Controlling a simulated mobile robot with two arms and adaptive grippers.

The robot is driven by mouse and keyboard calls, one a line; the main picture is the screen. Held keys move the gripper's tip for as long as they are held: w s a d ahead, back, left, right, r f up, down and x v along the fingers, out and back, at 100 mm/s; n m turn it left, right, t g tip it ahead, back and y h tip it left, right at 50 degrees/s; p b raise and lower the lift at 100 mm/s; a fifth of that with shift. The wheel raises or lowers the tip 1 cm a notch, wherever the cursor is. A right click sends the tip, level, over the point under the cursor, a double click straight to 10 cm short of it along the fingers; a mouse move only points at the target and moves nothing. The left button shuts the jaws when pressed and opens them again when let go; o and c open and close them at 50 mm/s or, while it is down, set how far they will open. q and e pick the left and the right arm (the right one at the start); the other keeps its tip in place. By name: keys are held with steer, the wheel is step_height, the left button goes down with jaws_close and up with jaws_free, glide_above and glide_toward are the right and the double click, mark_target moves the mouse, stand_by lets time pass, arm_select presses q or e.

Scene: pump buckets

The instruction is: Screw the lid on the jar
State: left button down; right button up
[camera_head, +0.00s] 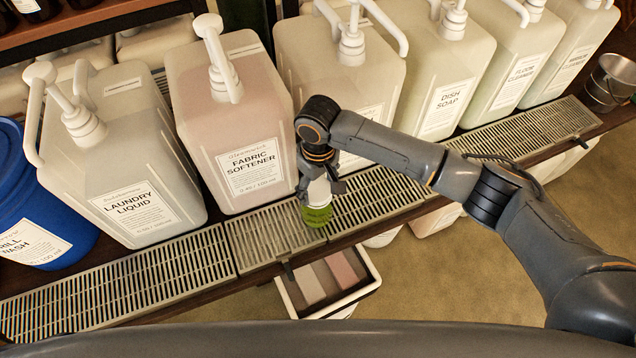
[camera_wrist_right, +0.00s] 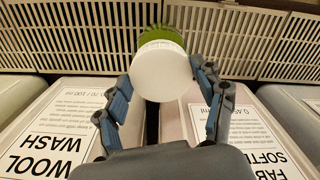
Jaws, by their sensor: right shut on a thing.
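The jar (camera_head: 317,214) is green and stands on the slatted metal drip grate in front of the fabric softener bucket. In the right wrist view part of the green jar (camera_wrist_right: 155,33) shows behind the lid. The lid (camera_head: 319,193) is white and round, directly over the jar's top; it also shows in the right wrist view (camera_wrist_right: 159,70). I cannot tell whether it is threaded on. My right gripper (camera_head: 321,186) comes down from above and is shut on the lid, with one finger on each side. My left gripper is not in view.
Large pump buckets, including laundry liquid (camera_head: 125,165) and fabric softener (camera_head: 232,130), stand close behind the grate (camera_head: 130,285). A blue container (camera_head: 35,210) is at the left. A tray with coloured strips (camera_head: 328,282) sits below the shelf edge. A metal pail (camera_head: 608,82) stands far right.

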steer(key=shift+f, duration=0.3)
stand_by(0.5)
steer(key=o, duration=0.8)
steer(key=shift+c, duration=0.2)
step_height(320, 180, up, 12)
